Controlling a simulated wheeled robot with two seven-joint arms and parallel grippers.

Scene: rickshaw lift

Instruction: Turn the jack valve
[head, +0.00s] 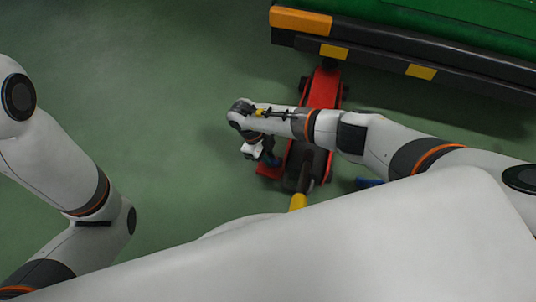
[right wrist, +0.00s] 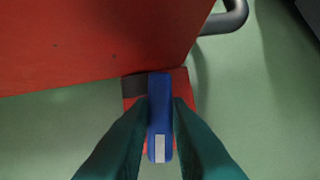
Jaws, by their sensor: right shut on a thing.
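The red jack (head: 322,90) lies on the green floor, its far end close to the vehicle's edge. My right arm crosses over its middle. The blue jack valve (right wrist: 160,95) is a narrow bar with a white end mark, beside the jack's red side. My right gripper (right wrist: 160,118) is shut on it, one dark finger on each side. In the head view the right gripper (head: 268,158) points down at the left side of the jack and mostly hides the valve. My left arm is at the left of the head view, but its gripper is out of view.
A green and black vehicle body (head: 400,55) with orange-yellow blocks fills the upper right. The jack's yellow-ended handle (head: 298,201) points towards me. A blue part (head: 368,183) shows right of the jack. The floor (head: 180,90) at the left is clear.

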